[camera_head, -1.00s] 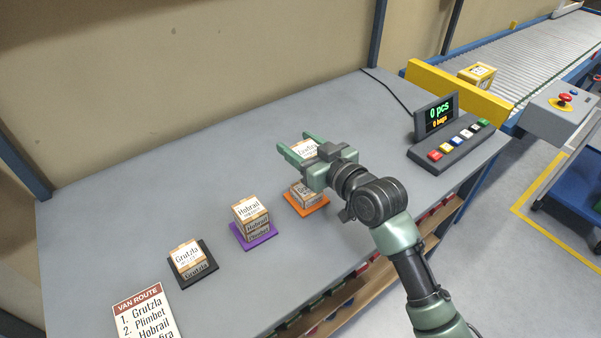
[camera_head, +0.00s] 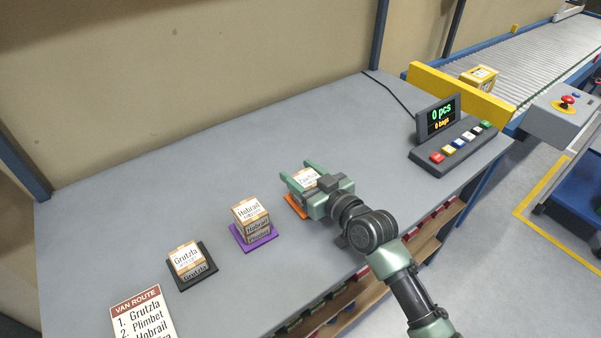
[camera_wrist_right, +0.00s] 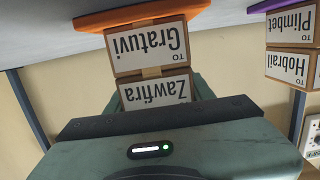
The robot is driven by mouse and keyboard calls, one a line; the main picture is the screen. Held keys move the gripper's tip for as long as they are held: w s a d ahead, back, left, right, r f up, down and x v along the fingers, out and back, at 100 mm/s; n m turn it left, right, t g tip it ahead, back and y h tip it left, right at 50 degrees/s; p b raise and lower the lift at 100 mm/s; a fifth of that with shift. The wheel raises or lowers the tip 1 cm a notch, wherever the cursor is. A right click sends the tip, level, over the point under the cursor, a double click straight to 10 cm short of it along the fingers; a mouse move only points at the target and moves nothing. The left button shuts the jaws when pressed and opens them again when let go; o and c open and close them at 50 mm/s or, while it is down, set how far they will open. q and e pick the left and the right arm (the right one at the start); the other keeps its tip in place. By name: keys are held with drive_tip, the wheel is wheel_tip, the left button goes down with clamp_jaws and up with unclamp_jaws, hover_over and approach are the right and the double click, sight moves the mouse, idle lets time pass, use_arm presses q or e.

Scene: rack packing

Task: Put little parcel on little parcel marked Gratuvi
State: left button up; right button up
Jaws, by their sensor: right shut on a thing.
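The little parcel marked Zawfira (camera_wrist_right: 155,91) is between the fingers of my right gripper (camera_head: 299,173), which is shut on it. It shows from above in the head view (camera_head: 306,179). The little parcel marked Gratuvi (camera_wrist_right: 148,46) sits on an orange mat (camera_wrist_right: 105,20). The wrist view is upside down, so the Zawfira parcel is directly above the Gratuvi parcel, lined up with it. They are very close; I cannot tell whether they touch. In the head view my gripper hides most of the Gratuvi parcel. My left gripper is not in view.
To the left, a Hobrail parcel (camera_head: 247,210) is stacked on a Plimbet parcel (camera_wrist_right: 290,27) on a purple mat (camera_head: 240,240). A Grutzla parcel (camera_head: 187,256) is on a black mat (camera_head: 208,254). A van route sign (camera_head: 140,310) and a button console (camera_head: 455,148) flank them. The back table is clear.

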drive_tip(key=o, duration=1.6)
drive_tip(key=shift+c, duration=0.2)
drive_tip(key=shift+r, duration=0.1)
drive_tip(key=v, duration=1.2)
